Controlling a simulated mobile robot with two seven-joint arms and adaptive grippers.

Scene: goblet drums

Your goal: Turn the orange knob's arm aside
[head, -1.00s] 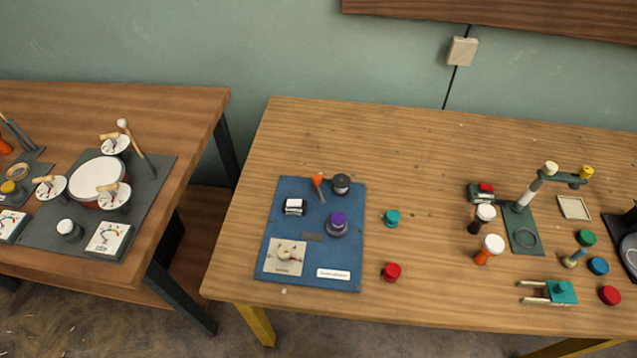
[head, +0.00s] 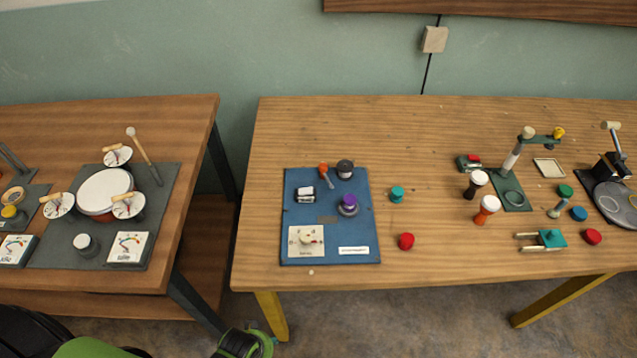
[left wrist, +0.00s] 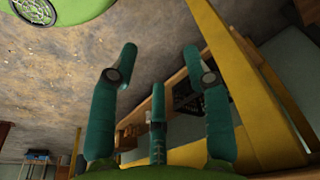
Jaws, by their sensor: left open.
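The orange knob (head: 323,169) stands near the back edge of the blue board (head: 291,216), at the left of the plain wooden table. A short grey arm runs from the knob toward the front and slightly right. A dark knob stands right beside it. In the left wrist view my left gripper (left wrist: 160,58) is open and empty, its teal fingers spread above the floor near a yellow table leg. It is well away from the knob. Green and black parts of my body show at the bottom of the head view. My right gripper is not in view.
Small goblet drums (head: 487,208) stand farther right. A gap separates the two tables.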

